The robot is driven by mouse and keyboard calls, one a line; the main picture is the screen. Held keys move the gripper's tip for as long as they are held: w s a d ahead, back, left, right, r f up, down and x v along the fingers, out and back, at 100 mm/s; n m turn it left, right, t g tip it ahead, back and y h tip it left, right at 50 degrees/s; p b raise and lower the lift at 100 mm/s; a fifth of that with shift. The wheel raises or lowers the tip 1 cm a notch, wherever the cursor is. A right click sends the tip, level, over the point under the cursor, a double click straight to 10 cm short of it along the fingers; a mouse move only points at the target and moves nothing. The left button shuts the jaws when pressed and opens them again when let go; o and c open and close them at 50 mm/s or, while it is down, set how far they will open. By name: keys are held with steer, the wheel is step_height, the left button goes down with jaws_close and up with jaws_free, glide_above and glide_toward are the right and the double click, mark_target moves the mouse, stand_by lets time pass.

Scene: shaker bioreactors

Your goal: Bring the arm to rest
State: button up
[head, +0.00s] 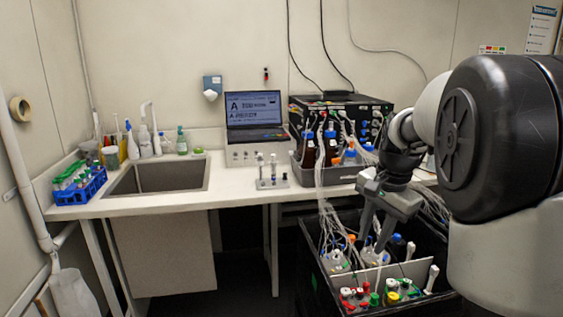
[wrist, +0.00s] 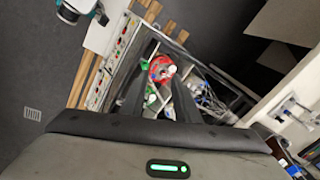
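My arm reaches in from the right side of the head view, bent over the black shaker box (head: 330,285). My gripper (head: 374,240) points down above the box, with its two fingers spread apart. In the wrist view the fingers of my gripper (wrist: 159,90) also stand apart, and I see nothing clamped between them. A vessel with a red top (wrist: 161,68) shows beyond and between the fingers. Whether the fingertips touch anything in the box is not clear.
White-lidded vessels with red, green and yellow caps (head: 355,297) and many tubes crowd the box. The bench (head: 230,198) behind carries a sink (head: 158,178), a blue tube rack (head: 80,186), a laptop (head: 254,108) and a grey tray of bottles (head: 310,178). Floor left of the box is free.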

steer(key=s+a+r+n+t, duration=0.15)
steer(key=s+n, duration=0.25)
steer(key=s, duration=0.4)
steer(key=s+a+r+n+t, duration=0.1)
steer(key=s+a+n, duration=0.2)
steer(key=s, duration=0.5)
steer(key=s+a+r+n+t, duration=0.1)
steer(key=s+a+n, duration=0.25)
steer(key=s, duration=0.55)
step_height(320, 180, up, 13)
steer(key=p, duration=1.3)
steer(key=shift+w+d+r+h, duration=0.2)
steer(key=shift+d+h, duration=0.1)
steer(key=shift+d, duration=0.15)
